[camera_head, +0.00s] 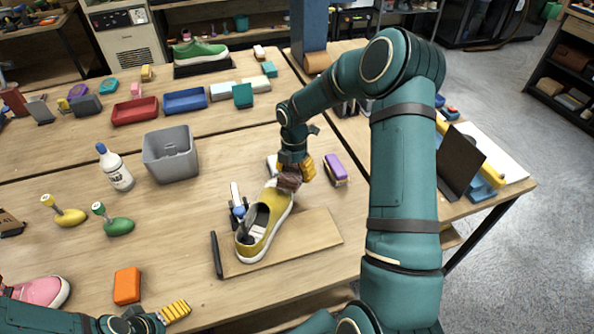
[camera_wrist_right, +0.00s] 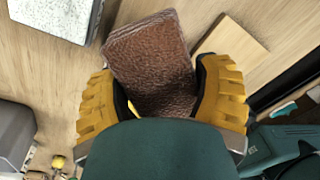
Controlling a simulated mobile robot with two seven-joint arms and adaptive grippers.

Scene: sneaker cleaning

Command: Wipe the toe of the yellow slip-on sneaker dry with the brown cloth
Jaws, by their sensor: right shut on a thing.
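My right gripper (camera_head: 294,174) is over the toe end, shut on the brown cloth (camera_head: 288,182). The cloth is at the toe and hides part of it; I cannot tell how firmly it touches. In the right wrist view the cloth (camera_wrist_right: 150,55) sits between the two yellow fingers, and the shoe is almost wholly hidden. My left gripper (camera_head: 160,318) is low at the left, apart from the sneaker; its finger gap is unclear.
A blue-grey clamp-like tool (camera_head: 237,205) stands left of the sneaker. A purple brush (camera_head: 335,170) lies right of the cloth. A grey bin (camera_head: 170,154), white bottle (camera_head: 115,168) and orange block (camera_head: 127,286) are to the left. Bare table lies between bin and board.

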